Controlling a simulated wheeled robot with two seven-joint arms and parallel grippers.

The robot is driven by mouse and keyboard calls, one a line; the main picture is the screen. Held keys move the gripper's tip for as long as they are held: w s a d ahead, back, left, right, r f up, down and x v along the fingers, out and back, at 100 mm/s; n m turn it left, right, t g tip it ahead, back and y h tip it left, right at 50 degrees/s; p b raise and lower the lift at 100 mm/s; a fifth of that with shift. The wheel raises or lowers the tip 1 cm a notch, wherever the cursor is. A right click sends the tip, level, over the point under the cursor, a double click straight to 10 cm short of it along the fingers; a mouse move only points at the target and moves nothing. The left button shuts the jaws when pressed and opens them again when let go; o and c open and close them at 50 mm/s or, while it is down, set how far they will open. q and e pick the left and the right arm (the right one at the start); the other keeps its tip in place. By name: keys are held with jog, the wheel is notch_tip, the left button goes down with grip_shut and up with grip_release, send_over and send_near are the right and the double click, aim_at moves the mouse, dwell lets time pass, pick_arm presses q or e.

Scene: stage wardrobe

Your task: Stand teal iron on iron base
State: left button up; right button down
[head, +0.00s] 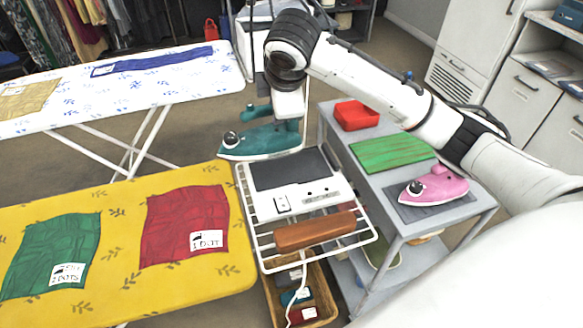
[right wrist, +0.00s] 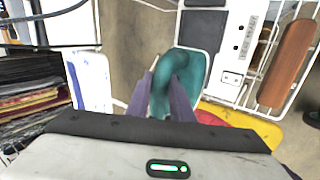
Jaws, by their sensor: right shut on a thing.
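The teal iron (head: 262,142) hangs level in my right gripper (head: 284,116), its pointed nose to the left in the head view. The right fingers (right wrist: 163,88) are shut on its handle (right wrist: 174,68) in the right wrist view. The iron base (head: 318,195) is a white unit with a dark top plate (head: 290,169), on a white wire rack at the end of the yellow ironing board. The base also shows in the right wrist view (right wrist: 236,52). My left gripper is out of view.
A brown roll (head: 314,231) lies on the rack's front, with a basket below. A grey cart (head: 465,205) at right holds a pink iron (head: 433,187), green cloth (head: 391,151) and red box (head: 357,115). The yellow board (head: 125,205) holds red and green cloths.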

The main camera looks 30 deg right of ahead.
jog(key=d+f, duration=0.1)
jog(key=d, duration=0.7)
notch_tip(320, 180, down, 10)
jog(key=shift+w+d+n, duration=0.25)
jog(key=shift+w+n, duration=0.05)
jog(key=c, duration=1.8)
grip_release()
jog(key=shift+f, duration=0.1)
jog(key=shift+o, duration=1.1)
jog(key=shift+s, duration=0.1)
